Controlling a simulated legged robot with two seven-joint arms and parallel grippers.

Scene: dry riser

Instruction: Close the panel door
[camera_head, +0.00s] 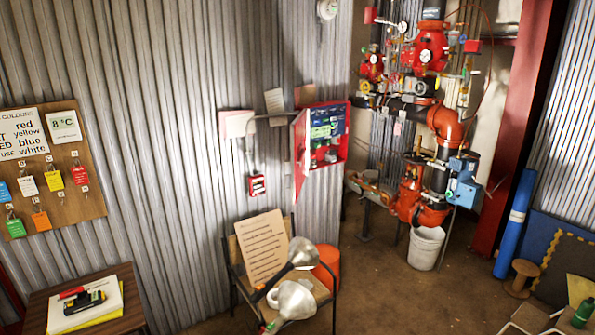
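The red control panel (340,150) is mounted on the corrugated wall near the middle of the view. Its door (300,152) is hinged on the left side and stands open, swung out toward me, so its face shows nearly edge-on. Inside the open panel, a blue and green display area and small red parts show. Neither of my grippers is in view, and nothing of mine is seen touching the door.
Red riser pipes (410,190) and a white bucket (426,248) are to the right. The brown floor between is open.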

